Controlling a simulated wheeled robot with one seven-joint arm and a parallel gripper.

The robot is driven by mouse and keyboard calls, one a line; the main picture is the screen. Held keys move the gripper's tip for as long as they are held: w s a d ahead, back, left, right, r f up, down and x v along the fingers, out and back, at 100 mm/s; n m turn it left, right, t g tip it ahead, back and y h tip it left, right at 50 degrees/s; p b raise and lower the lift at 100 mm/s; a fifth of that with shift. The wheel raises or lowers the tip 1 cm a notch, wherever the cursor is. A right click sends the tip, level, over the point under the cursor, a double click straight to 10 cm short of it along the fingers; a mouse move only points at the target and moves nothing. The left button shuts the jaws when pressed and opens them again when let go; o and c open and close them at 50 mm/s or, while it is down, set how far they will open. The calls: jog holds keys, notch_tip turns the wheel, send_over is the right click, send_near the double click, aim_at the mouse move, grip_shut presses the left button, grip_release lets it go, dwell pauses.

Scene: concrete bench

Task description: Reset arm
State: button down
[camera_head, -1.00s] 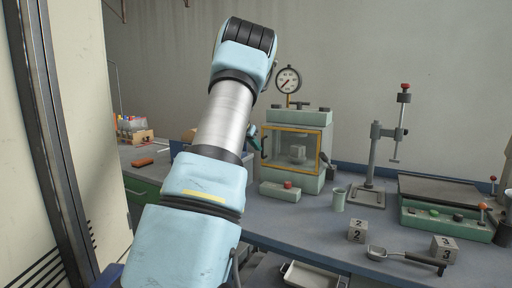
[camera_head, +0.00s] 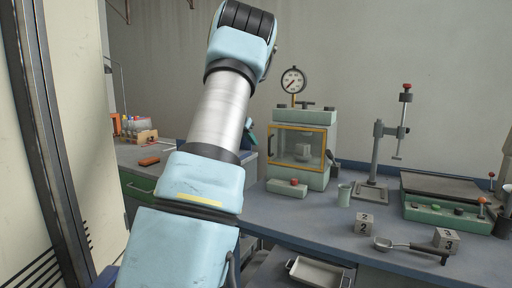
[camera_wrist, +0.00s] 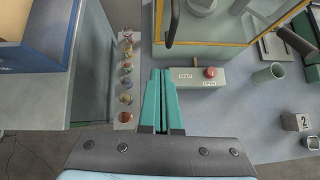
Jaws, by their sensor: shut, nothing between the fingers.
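My gripper (camera_wrist: 162,100) shows in the wrist view with its two green fingers side by side, shut and empty. It points down over the bench edge, left of a green control box (camera_wrist: 195,77) with a red button. In the head view my blue and silver arm rises through the middle and hides most of the gripper; only a small green part shows behind the arm.
On the bench (camera_head: 300,215) stand a chamber with a yellow-framed window (camera_head: 298,147), a green cup (camera_head: 344,195), cubes marked 2 (camera_head: 364,224) and 3 (camera_head: 446,239), a scoop (camera_head: 410,247) and a press stand (camera_head: 376,160). A tray (camera_head: 318,273) sits below. A strip of colored samples (camera_wrist: 126,80) lies left of the fingers.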

jog(key=s+a+r+n+t, duration=0.35)
jog(key=r+n, duration=0.25)
jog(key=n, duration=0.4)
jog(key=s+d+f+n+g+y+p, duration=0.1)
jog(key=s+f+n+g, duration=0.2)
jog(key=s+n, duration=0.7)
jog(key=s+d+f+n+g+y+p, duration=0.1)
jog(key=s+f+n+g, duration=0.2)
jog(key=s+f+n, duration=0.4)
jog(key=s+d+f+n+g+y+p, duration=0.1)
jog(key=s+f+n+g+y, duration=0.1)
jog(key=s+n, duration=1.1)
jog(key=s+f+g, duration=0.1)
jog(key=s+f, duration=0.1)
jog(key=s, duration=0.6)
jog(key=shift+s+d+f+n+g+p, duration=0.3)
jog(key=shift+s+f+n+g+p, duration=0.05)
jog(key=shift+s+f+n, duration=0.05)
